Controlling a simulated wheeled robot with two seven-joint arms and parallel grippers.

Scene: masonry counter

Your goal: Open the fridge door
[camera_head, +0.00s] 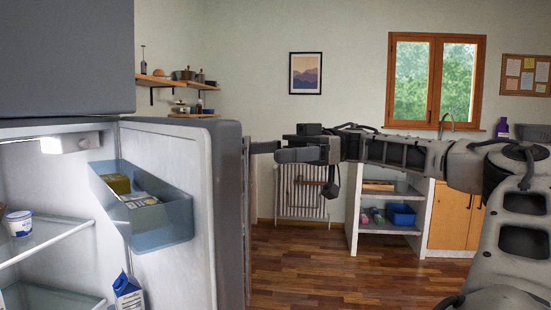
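The fridge (65,60) stands at the left, with its grey body and a lit, pale interior. Its door (172,145) is swung open, so its inner face and blue door bin (165,222) show. A vertical bar (246,225), which looks like the door handle, runs along the door's outer side. My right gripper (264,149) reaches in from the right, with its fingertips close beside this bar at its upper part. I cannot tell whether it touches the bar, nor how far its fingers are apart. My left gripper is out of view.
Inside the fridge are a white tub (18,224) and a blue-and-white carton (127,292). A radiator (302,192) and a masonry counter (352,215) stand at the back. The wooden floor (300,262) between the door and my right arm is clear.

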